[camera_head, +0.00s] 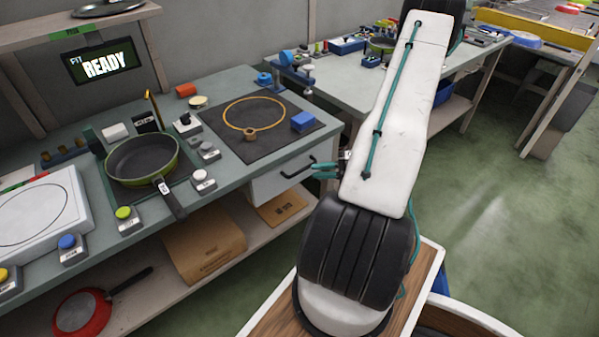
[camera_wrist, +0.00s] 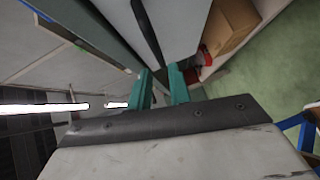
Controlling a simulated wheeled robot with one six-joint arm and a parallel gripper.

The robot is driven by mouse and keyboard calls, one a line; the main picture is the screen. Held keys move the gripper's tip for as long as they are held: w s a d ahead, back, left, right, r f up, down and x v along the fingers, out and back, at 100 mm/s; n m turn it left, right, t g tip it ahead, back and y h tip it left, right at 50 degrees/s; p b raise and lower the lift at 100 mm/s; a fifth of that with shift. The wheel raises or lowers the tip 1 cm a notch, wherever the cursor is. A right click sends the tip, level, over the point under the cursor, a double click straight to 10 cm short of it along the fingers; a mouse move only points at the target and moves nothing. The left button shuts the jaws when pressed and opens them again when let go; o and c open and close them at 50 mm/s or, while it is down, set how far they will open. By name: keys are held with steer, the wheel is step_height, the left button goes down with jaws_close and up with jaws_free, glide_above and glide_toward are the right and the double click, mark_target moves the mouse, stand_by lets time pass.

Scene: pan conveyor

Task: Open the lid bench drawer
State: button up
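The lid bench drawer (camera_head: 270,188) is a pale grey front under the right part of the bench and looks shut. Its black bar handle (camera_head: 298,168) sticks out from the front. My gripper (camera_head: 325,170) is just right of the handle, its teal fingers pointing left towards it. In the wrist view the two teal fingers of my gripper (camera_wrist: 160,77) are apart. The black handle (camera_wrist: 147,32) runs down that view, its lower end near the gap between the fingertips. Whether the fingers touch it cannot be told. My arm hides part of the bench's right end.
A dark mat (camera_head: 258,148) with a yellow ring lies on the bench above the drawer. A green pan (camera_head: 142,158) sits left of it. A lower shelf holds cardboard boxes (camera_head: 204,243) and a red pan (camera_head: 82,312). The green floor at right is open.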

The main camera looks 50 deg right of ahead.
mark_target(300, 171)
steer(key=x, duration=0.7)
steer(key=shift+s, duration=0.1)
jaws_close()
